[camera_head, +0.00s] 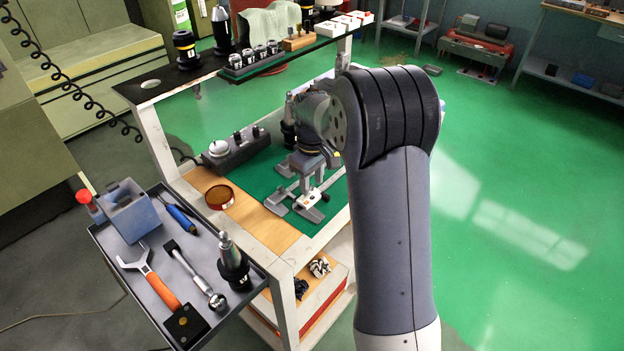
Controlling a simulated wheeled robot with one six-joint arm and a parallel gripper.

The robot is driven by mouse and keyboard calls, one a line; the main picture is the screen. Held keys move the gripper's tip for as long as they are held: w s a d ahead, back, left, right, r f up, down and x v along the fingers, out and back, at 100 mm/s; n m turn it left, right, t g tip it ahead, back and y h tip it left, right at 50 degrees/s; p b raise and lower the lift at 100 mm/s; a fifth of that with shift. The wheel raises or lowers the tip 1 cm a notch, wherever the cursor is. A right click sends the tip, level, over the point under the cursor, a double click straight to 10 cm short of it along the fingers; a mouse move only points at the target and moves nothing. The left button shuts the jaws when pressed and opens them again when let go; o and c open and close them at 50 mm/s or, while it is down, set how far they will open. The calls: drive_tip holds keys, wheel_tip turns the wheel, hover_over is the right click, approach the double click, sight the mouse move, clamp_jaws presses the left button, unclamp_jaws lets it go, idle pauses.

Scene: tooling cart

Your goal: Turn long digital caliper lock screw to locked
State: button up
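A grey tool with a pale flat body (307,201), which looks like the long digital caliper, lies on the green mat of the cart. Its long bar runs toward the upper right and is partly hidden by my arm. Its lock screw is too small and too covered to make out. My gripper (308,181) points down directly over the caliper, very close to it. I cannot tell whether it touches, nor whether its fingers are apart or shut.
A dark block with knobs (236,150) and an amber round dish (219,196) stand left of the caliper. The upper shelf (158,88) holds several tool holders. A side tray (101,236) carries a wrench, a screwdriver and a blue-grey box. My arm blocks the cart's right side.

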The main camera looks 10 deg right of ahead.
drive_tip(key=shift+c, duration=0.2)
clamp_jaws()
drive_tip(key=shift+m, duration=0.4)
drive_tip(key=m, duration=0.3)
drive_tip(key=shift+p, duration=0.4)
drive_tip(key=m, duration=0.4)
drive_tip(key=shift+m, duration=0.3)
drive_tip(key=m, duration=0.4)
drive_tip(key=shift+m+p, duration=0.3)
drive_tip(key=shift+p, duration=0.1)
drive_tip(key=shift+m, duration=2.2)
